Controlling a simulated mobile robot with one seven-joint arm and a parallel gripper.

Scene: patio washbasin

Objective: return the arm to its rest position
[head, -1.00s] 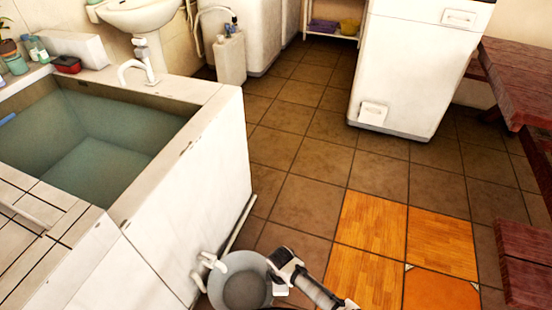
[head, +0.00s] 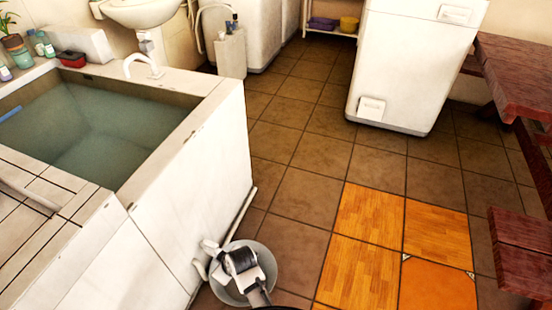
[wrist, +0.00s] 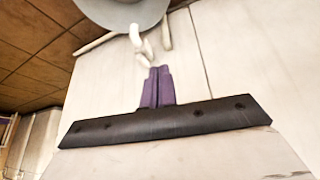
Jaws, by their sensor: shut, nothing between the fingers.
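My gripper (wrist: 155,72) shows in the wrist view with its two purple fingers together and nothing between them. In the head view my arm's end (head: 240,266) is at the bottom, in front of a grey round basin (head: 268,262) on the floor and close to the white side of the water tank (head: 165,215). The fingers cannot be made out in the head view. In the wrist view the fingers point toward white pipes (wrist: 147,48) by the tank wall.
The tank holds water and has a white faucet (head: 143,66). A white washing machine (head: 410,65) stands at the back right. A red wooden table (head: 515,75) and bench (head: 520,255) line the right edge. The tiled floor (head: 300,205) between is clear.

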